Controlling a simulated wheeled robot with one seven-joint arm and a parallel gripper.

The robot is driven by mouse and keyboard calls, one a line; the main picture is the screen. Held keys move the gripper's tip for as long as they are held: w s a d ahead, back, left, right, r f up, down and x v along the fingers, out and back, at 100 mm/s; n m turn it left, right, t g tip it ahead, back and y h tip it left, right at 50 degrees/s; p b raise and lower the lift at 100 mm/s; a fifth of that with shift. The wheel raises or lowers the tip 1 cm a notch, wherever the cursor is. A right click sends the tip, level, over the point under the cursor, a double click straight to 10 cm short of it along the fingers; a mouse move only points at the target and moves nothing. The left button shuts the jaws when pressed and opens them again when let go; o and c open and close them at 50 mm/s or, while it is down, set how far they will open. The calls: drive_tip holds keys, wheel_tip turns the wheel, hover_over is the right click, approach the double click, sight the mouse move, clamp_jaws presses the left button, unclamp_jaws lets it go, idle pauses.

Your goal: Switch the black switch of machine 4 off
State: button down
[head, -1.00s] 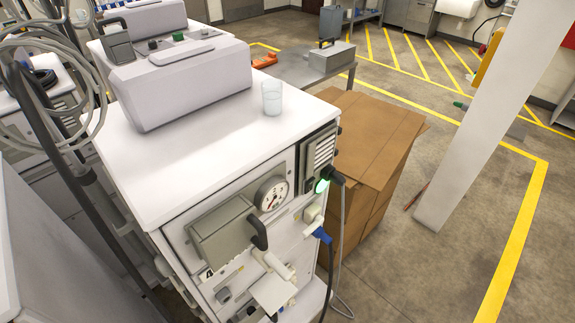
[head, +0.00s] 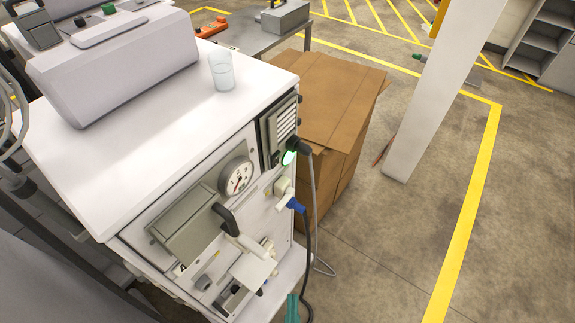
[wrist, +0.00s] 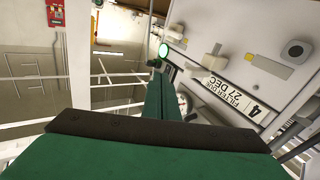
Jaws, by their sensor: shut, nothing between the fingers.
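The white machine (head: 190,195) stands at left in the head view, with a round gauge, a grey handle and a green-lit fitting (head: 289,157) on its front. In the wrist view a label (wrist: 225,95) on the panel reads 4 and 27 DEC. A dark fitting (head: 230,297) sits low on the front; I cannot tell whether it is the black switch. My gripper's green fingers (wrist: 161,95) are shut and empty, extending towards the panel in the wrist view. A green tip of my gripper (head: 292,308) shows at the bottom of the head view, right of the machine's lower front.
A blue plug (head: 296,205) with a dark cable and a grey cable hang at the machine's front right corner. A clear cup (head: 221,71) stands on its top. Brown cardboard boxes (head: 335,105) and a white pillar (head: 440,100) stand beyond. The floor at right is clear.

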sight(277, 159)
drive_tip(key=w+r+n+t+y, duration=0.3)
drive_tip(key=w+r+n+y, duration=0.7)
drive_tip(key=w+n+y, duration=0.5)
drive_tip(key=w+d+n+g+y, duration=0.1)
drive_tip(key=w+d+n+g, duration=0.8)
drive_tip(key=n, duration=0.3)
drive_tip(key=shift+d+f+n+g, duration=0.3)
drive_tip(key=shift+d+f+g, duration=0.1)
drive_tip(key=shift+d+g, duration=0.2)
drive_tip(key=x, duration=1.4)
drive_tip(key=shift+s+a, duration=0.15)
